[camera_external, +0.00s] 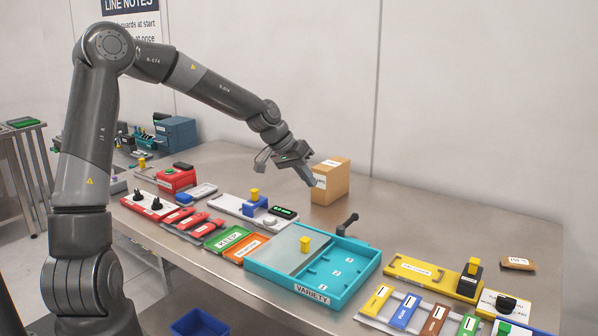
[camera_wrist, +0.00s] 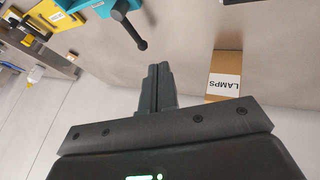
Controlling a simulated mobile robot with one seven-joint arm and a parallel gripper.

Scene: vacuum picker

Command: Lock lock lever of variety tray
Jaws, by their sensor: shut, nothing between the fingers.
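The variety tray (camera_external: 338,298) is teal, with a label reading VARIETY on its front and a grey translucent panel over its left part. A yellow knob (camera_external: 305,244) stands on that panel. The black lock lever (camera_external: 348,222) rises at a tilt from the tray's back edge. In the wrist view the lever (camera_wrist: 134,32) ends in a round ball, with part of the teal tray (camera_wrist: 100,8) at its base. My gripper (camera_external: 311,182) is above and behind the tray, left of the lever. Its fingers (camera_wrist: 158,70) are shut and empty, apart from the lever.
A cardboard box (camera_external: 331,183) labelled LAMPS stands close beside my gripper; it is also in the wrist view (camera_wrist: 225,70). A yellow fixture (camera_external: 430,274) lies right of the tray. The table behind the tray is mostly bare.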

